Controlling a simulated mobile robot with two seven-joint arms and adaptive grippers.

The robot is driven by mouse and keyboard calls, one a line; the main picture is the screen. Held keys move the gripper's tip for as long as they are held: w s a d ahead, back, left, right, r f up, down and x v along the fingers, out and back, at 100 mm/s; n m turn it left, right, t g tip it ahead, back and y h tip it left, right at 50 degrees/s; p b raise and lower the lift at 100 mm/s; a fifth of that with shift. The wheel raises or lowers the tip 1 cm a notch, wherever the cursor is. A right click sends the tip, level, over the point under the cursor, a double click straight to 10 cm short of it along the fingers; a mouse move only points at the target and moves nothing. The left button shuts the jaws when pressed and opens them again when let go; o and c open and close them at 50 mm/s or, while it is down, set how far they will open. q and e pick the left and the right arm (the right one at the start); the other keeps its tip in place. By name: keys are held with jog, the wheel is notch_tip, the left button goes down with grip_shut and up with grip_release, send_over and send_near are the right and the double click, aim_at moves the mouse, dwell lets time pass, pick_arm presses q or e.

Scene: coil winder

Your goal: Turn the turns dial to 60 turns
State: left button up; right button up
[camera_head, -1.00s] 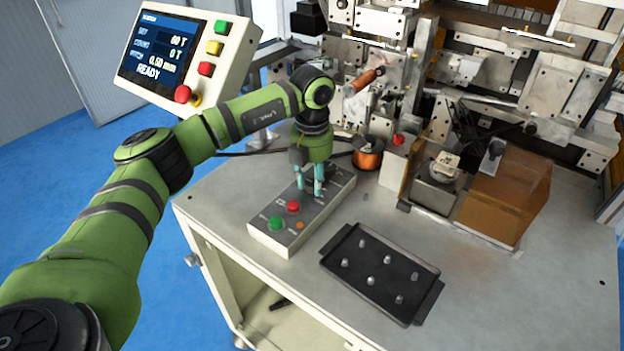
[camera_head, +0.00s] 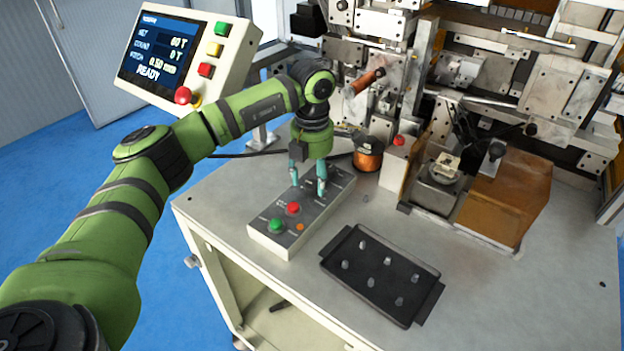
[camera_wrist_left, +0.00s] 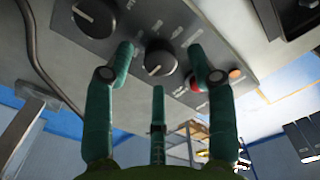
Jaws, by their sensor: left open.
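The grey control box (camera_head: 262,236) lies on the table with a green button (camera_head: 277,225), a red button (camera_head: 293,208) and dials at its far end. My left gripper (camera_head: 308,190) is over that end, open, fingers pointing down. In the left wrist view, a small black dial (camera_wrist_left: 160,63) with a white pointer line sits between the spread fingertips (camera_wrist_left: 161,52), with gaps on both sides. A larger black dial (camera_wrist_left: 95,17) is at upper left. Their labels are too blurred to tell which is the turns dial. The display (camera_head: 158,52) reads SET 60 T, COUNT 0 T, READY.
A black tray (camera_head: 333,262) with several small pieces lies right of the box. A copper wire spool (camera_head: 368,160) and a block with a red button (camera_head: 398,142) stand behind it. The winder machine fills the back. The right front of the table is clear.

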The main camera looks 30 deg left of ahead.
aim_at(312, 183)
pick_arm(q)
notch_tip(312, 183, up, 11)
jog(key=shift+f, duration=0.15)
dwell(0.5)
